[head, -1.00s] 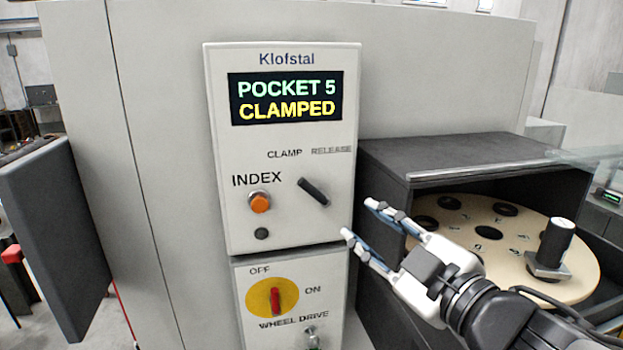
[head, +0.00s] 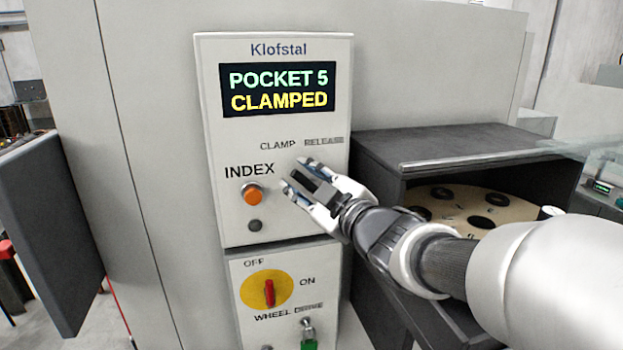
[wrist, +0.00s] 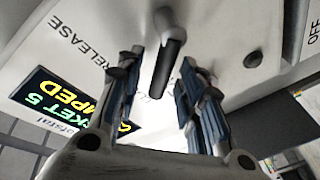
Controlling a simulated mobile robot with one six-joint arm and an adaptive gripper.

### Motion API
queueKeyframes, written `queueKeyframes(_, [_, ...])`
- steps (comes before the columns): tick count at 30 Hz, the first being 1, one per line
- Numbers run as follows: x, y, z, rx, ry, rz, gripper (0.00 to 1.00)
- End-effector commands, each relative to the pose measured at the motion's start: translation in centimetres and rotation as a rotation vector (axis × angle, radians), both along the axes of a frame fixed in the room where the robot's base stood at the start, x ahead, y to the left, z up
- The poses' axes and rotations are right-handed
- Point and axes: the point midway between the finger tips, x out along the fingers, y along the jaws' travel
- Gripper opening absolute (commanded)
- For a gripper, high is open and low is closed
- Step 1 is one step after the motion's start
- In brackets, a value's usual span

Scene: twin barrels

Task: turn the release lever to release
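The release lever (wrist: 168,65) is a black bar on the light control panel (head: 340,80), below the CLAMP and RELEASE labels. The panel's display (head: 279,89) reads POCKET 5 CLAMPED. My gripper (head: 294,174) is at the panel over the lever, which it mostly hides in the head view. In the wrist view my gripper (wrist: 160,62) has its two fingers apart, one on each side of the lever. Gaps show between the bar and the fingers, so it is not gripped.
The orange INDEX button (head: 252,193) is close to the left of my gripper. Below are the red OFF/ON switch (head: 269,292) on a yellow disc and a green padlock (head: 310,344). A dark cabinet (head: 440,149) with a pocket wheel (head: 450,205) stands to the right.

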Motion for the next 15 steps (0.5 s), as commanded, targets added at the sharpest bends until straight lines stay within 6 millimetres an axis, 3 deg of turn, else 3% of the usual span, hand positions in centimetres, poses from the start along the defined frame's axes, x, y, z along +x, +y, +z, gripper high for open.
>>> queueKeyframes(13, [1.03, 0.64, -0.01, 0.000, 0.000, 0.000, 0.35])
queueKeyframes(15, [1.02, 0.64, -0.01, 0.000, 0.000, 0.000, 0.30])
